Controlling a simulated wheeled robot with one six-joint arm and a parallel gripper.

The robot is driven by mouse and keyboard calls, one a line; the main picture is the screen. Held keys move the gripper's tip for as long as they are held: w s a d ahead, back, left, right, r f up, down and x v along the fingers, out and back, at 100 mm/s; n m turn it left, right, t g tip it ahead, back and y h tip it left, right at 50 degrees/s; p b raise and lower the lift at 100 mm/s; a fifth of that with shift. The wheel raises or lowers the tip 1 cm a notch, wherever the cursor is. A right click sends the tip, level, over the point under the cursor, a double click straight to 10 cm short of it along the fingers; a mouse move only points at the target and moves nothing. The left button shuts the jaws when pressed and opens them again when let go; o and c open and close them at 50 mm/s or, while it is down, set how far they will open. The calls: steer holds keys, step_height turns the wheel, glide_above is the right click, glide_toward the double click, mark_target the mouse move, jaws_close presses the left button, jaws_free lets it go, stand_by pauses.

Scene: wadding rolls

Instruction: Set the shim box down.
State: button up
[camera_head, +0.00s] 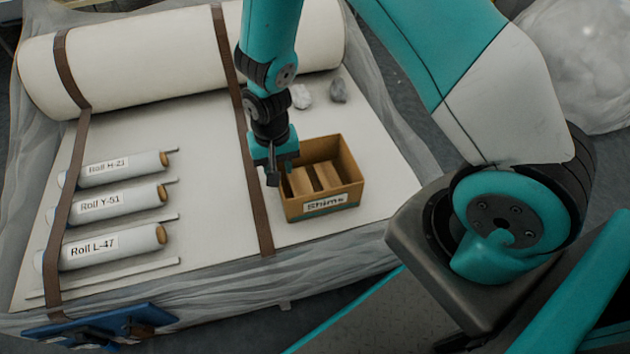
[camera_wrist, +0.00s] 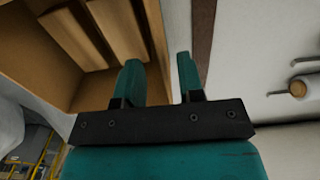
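The shim box (camera_head: 318,209) is an open brown carton labelled "Shims", with several wooden pieces inside. It stands upright and appears to rest on the white bed, right of the centre strap. My gripper (camera_head: 281,173) points down at the box's left wall. In the wrist view my gripper (camera_wrist: 159,80) has its fingers apart, with the wall of the shim box (camera_wrist: 157,40) between them. One finger is inside the box and one outside. A gap shows between the wall and the outer finger.
A brown strap (camera_head: 256,203) runs close along the box's left. Roll H-21 (camera_head: 140,165), Roll Y-51 (camera_head: 145,196) and Roll L-47 (camera_head: 135,241) lie at left. A large white roll (camera_head: 150,60) lies behind. Two small wads (camera_head: 301,96) lie behind the box.

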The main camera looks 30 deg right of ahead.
steer(key=f, duration=0.2)
steer(key=f+b, duration=0.1)
steer(key=f, duration=0.1)
steer(key=shift+s+a+f+b, duration=0.2)
steer(key=shift+f+b, duration=0.1)
steer(key=shift+r, duration=0.1)
jaws_close()
steer(key=shift+r, duration=0.15)
